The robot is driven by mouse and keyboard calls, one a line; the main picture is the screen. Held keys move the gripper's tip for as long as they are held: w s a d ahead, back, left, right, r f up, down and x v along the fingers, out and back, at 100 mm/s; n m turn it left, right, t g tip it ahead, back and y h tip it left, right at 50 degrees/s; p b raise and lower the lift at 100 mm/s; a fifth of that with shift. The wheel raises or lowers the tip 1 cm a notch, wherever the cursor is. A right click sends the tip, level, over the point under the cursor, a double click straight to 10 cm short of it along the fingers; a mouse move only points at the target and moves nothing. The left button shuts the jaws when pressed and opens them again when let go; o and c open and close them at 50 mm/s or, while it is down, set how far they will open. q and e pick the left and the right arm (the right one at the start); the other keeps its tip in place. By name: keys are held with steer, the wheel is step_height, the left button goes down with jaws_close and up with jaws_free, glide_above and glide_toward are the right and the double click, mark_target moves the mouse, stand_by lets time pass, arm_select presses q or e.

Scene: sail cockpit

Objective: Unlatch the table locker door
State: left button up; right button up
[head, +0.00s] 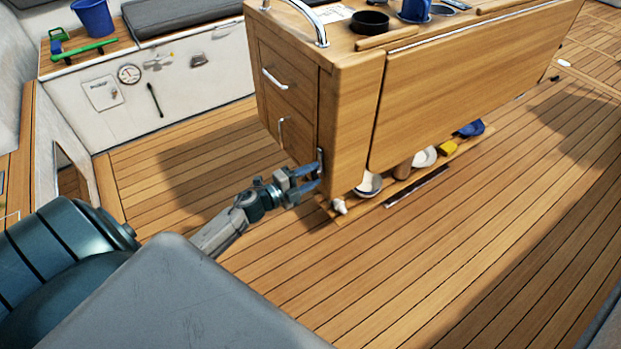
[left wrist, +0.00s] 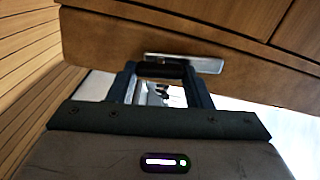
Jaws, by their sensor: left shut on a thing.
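The wooden cockpit table (head: 350,120) stands in the middle of the head view. The locker door (head: 298,140) is low on its left end, below a drawer, and looks closed. A small metal latch (head: 320,157) sits by the door's right edge. My left gripper (head: 314,179) reaches it from the lower left and is shut on the latch. In the left wrist view the latch (left wrist: 207,65) shows as a bright metal bar with a dark part between my fingertips (left wrist: 162,76). The fingers hide some of it. My right gripper is in neither view.
A low shelf under the table holds a white bowl (head: 368,185), another white dish (head: 424,157) and a yellow item (head: 447,148). A white bench with a blue bucket (head: 93,17) stands at the back left. The plank floor (head: 440,260) in front is clear.

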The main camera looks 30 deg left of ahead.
arm_select(q)
steer(key=shift+f+m, duration=0.15)
steer(key=shift+m, duration=0.45)
steer(key=shift+m+b, duration=0.35)
steer(key=shift+m, duration=0.05)
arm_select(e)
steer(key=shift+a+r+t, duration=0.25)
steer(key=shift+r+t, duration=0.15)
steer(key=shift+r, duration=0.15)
arm_select(q)
steer(key=o, duration=1.4)
steer(key=shift+s, duration=0.1)
steer(key=b+v, duration=0.1)
steer(key=v, duration=0.9)
steer(key=shift+s+a, duration=0.2)
steer(key=shift+s, duration=0.1)
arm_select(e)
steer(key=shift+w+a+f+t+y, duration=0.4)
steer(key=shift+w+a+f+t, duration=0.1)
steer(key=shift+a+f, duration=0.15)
